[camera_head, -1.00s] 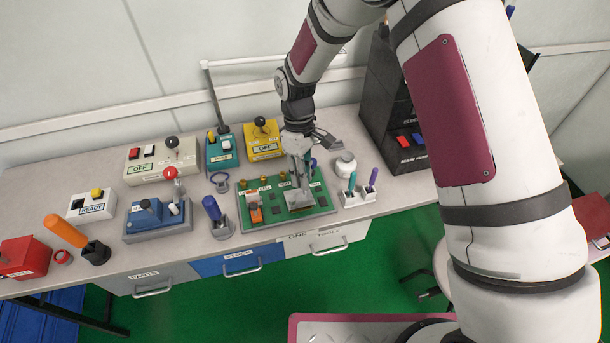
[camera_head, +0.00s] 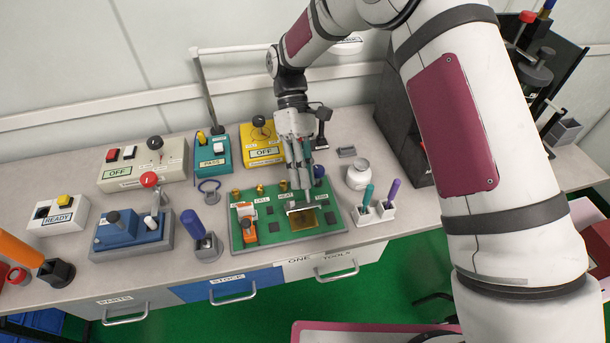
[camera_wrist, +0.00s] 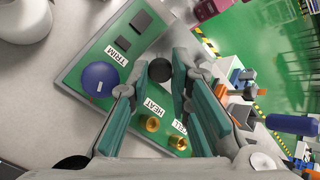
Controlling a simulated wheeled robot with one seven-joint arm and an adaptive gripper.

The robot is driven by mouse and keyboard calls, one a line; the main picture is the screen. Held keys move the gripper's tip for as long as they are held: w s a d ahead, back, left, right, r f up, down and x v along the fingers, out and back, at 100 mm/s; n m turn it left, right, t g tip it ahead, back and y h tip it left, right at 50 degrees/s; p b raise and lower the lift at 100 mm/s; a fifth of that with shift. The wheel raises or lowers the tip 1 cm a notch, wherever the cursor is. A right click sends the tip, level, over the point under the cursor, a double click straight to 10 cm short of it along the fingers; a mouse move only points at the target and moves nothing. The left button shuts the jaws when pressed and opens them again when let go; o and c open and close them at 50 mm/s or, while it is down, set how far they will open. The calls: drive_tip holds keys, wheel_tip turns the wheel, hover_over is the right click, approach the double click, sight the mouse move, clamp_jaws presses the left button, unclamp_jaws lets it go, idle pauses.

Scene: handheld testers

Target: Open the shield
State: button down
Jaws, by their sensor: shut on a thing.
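The shield (camera_head: 300,209) is a silver metal cover on the green board. In the head view it stands tilted up and looks nearly edge-on. A gold-brown square (camera_head: 304,221) shows on the board in front of it. My gripper (camera_head: 299,196) points down behind the shield and is shut on it; the exact contact is hard to see. In the wrist view my gripper's teal fingers (camera_wrist: 160,75) flank a dark round piece (camera_wrist: 160,70). The fingers partly hide the shield.
The green board (camera_head: 262,227) also carries brass posts, a blue knob (camera_wrist: 101,76) by the TRIM label and an orange-and-white part (camera_head: 247,225). A white jar (camera_head: 359,174) and a pen holder (camera_head: 375,212) stand to the right. A blue-handled tool (camera_head: 193,222) stands left.

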idle(0.3)
drive_tip(key=c, duration=1.5)
unclamp_jaws()
drive_tip(key=shift+o, duration=0.2)
